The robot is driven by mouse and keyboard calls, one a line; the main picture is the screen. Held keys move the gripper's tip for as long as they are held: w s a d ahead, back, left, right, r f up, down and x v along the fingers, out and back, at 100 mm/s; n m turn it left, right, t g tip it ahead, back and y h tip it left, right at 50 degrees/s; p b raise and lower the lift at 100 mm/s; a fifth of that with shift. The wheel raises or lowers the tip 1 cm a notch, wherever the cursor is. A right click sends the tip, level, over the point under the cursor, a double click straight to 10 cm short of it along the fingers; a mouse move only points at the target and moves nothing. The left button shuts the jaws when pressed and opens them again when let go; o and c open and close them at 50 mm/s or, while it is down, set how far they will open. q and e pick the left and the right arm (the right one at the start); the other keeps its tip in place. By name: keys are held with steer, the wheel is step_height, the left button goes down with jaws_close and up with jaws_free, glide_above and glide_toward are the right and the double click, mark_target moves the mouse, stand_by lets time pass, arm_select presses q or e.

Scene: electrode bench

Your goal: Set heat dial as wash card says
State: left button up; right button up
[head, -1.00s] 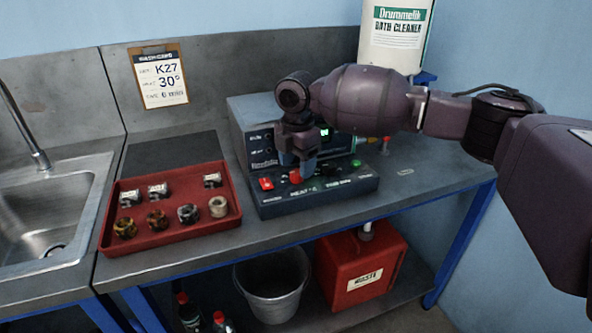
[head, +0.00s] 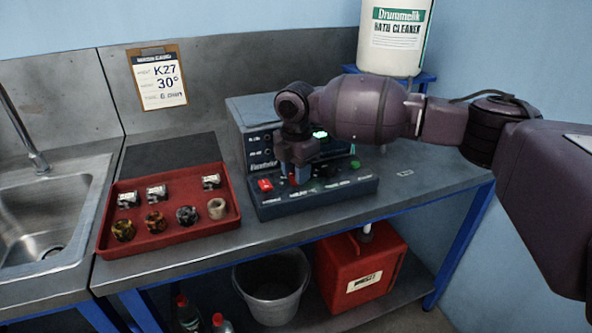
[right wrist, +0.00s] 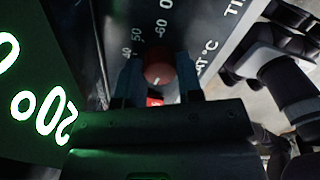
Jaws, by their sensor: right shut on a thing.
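The wash card (head: 158,77) hangs on a clipboard on the back panel and reads K27, 30° and what looks like 6 min. The red heat dial (right wrist: 158,68) sits on the sloping front of the control box (head: 318,197), with numbers such as 40, 50 and 60 around it. My right gripper (head: 298,178) points down at the dial and is shut on it, one finger on each side. The fingers mostly hide the dial in the head view. A green display (right wrist: 40,110) in the right wrist view shows 20 with a degree mark. My left gripper is out of view.
A red switch (head: 265,185) and a green button (head: 355,164) flank the dial on the same box. A red tray (head: 160,241) with several small parts stands to the left, beside the sink (head: 45,215). A cleaner drum (head: 394,50) stands behind at right.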

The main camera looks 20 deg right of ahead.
steer(key=shift+r+m+p, duration=0.25)
steer(key=shift+m+p, duration=0.15)
steer(key=shift+p, duration=0.2)
steer(key=shift+s+r+m+p, duration=0.1)
steer(key=shift+m+p, duration=2.55)
steer(key=shift+m, duration=0.15)
steer(key=shift+f+m+p, duration=0.25)
steer(key=shift+m+p, duration=0.25)
steer(key=shift+m, duration=0.1)
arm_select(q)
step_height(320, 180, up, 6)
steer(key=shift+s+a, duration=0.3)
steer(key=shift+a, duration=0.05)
arm_select(e)
steer(key=shift+f, duration=0.1)
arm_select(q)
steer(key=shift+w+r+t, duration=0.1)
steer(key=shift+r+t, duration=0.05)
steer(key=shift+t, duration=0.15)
arm_select(e)
steer(key=o, duration=0.9)
